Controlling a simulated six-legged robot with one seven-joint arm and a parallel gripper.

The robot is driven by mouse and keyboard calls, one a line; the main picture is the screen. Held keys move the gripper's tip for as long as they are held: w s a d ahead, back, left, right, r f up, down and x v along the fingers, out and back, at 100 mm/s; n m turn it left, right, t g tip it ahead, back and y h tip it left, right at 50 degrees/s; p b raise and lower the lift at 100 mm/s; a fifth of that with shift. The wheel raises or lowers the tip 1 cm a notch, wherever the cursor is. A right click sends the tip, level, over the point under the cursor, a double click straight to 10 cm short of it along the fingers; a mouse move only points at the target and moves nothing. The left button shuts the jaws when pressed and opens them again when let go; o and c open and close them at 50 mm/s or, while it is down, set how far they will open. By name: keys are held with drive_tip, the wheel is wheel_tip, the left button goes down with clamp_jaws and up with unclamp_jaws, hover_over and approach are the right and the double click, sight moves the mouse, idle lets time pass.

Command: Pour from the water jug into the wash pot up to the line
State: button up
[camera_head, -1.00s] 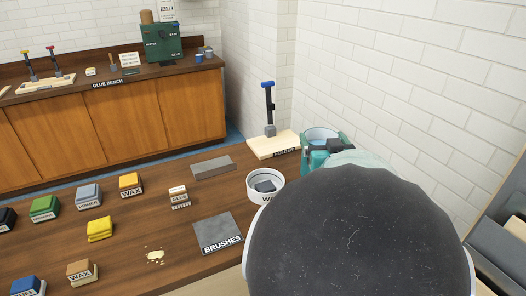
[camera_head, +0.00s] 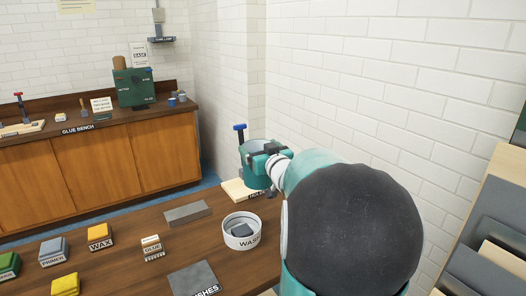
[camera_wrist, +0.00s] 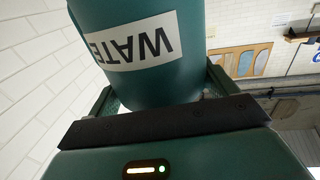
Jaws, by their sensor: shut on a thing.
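The water jug (camera_head: 252,170) is a teal round vessel in the head view, behind and slightly right of the wash pot. It looks about upright. The wrist view shows it close up, with a white WATER label (camera_wrist: 135,42) appearing upside down. My gripper (camera_head: 268,155) is shut on the jug; in the wrist view its fingers (camera_wrist: 163,98) stand on both sides of it. The wash pot (camera_head: 229,240) is a low white round pot with a WASH label, standing on the bench with a dark grey thing inside. The line and the water level cannot be seen.
The holder board (camera_head: 232,187) with its blue-topped clamp (camera_head: 240,135) stands behind the jug. A grey block (camera_head: 188,213), the glue tub (camera_head: 152,247), the brushes mat (camera_head: 195,279) and the wax block (camera_head: 100,236) lie left of the pot. A white wall is at right.

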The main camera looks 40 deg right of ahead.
drive_tip(key=shift+f+n+t, duration=0.7)
drive_tip(key=shift+f+n, duration=0.4)
drive_tip(key=shift+n, duration=0.6)
idle(0.6)
drive_tip(key=shift+a+f+n+t, duration=0.25)
drive_tip(key=shift+f+n+t, duration=0.15)
drive_tip(key=shift+f+n, duration=0.7)
idle(0.9)
drive_tip(key=shift+r+n, duration=0.1)
drive_tip(key=shift+n, duration=0.2)
drive_tip(key=shift+a+n, duration=0.15)
drive_tip(key=shift+n, duration=0.45)
drive_tip(key=shift+a+n+t+y, duration=0.1)
drive_tip(key=shift+n+t+y, duration=0.3)
drive_tip(key=shift+n+t, duration=0.15)
drive_tip(key=shift+a+n, duration=0.15)
drive_tip(key=shift+n, duration=0.4)
drive_tip(key=shift+n+t, duration=0.25)
drive_tip(key=shift+n, duration=0.05)
drive_tip(key=shift+a+f+n+t+y, duration=0.1)
drive_tip(key=shift+a+n+t+y, duration=0.35)
drive_tip(key=shift+n, duration=0.7)
drive_tip(key=shift+a+f+n+t+y, duration=0.1)
drive_tip(key=shift+a+n+y, duration=0.15)
drive_tip(key=shift+n+y, duration=0.7)
drive_tip(key=shift+a+f+n+t+y, duration=0.1)
drive_tip(key=shift+a+n+t+y, duration=0.2)
drive_tip(key=shift+n, duration=1.1)
